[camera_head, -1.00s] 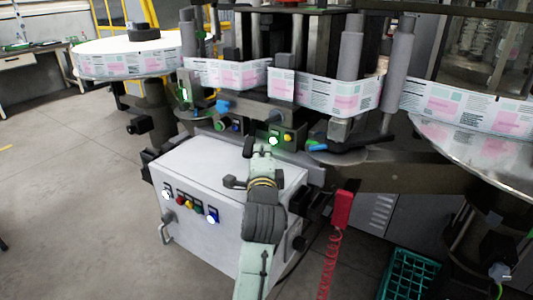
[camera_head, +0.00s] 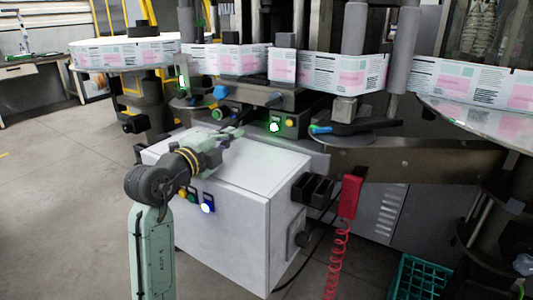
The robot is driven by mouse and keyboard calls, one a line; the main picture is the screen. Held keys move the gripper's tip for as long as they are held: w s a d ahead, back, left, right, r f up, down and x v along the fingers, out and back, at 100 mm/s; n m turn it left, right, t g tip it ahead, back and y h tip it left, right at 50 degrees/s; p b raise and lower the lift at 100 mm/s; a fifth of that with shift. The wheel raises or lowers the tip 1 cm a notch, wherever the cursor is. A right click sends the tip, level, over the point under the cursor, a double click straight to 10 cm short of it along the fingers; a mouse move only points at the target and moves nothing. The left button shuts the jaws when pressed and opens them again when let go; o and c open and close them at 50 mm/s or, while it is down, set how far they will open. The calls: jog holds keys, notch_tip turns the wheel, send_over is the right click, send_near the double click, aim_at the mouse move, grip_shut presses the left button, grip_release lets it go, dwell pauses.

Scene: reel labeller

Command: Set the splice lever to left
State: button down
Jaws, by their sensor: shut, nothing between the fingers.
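My gripper (camera_head: 236,132) is at the end of my arm, above the back of the white cabinet's top. Its dark fingertips point right toward the machine's front and look shut, with nothing seen between them. A blue knob (camera_head: 221,92) is on the machine just above and behind the gripper. A dark bar with a black end (camera_head: 274,100) lies to its right. Further right, a black handle (camera_head: 365,127) with a blue-green tip sits over a round plate. No label is readable, so I cannot tell for sure which of these is the splice lever.
The white cabinet (camera_head: 245,215) stands below my arm. A green-lit button box (camera_head: 280,124) is right of the gripper. A printed label web (camera_head: 355,72) runs across the machine. A red handset (camera_head: 350,195) with a coiled cord hangs at the right. Open floor lies left.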

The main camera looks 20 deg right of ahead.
jog(key=shift+w+a+b, duration=0.6)
jog(key=shift+w+b, duration=0.2)
jog(key=shift+b, duration=0.2)
jog(key=shift+w+a+r, duration=0.1)
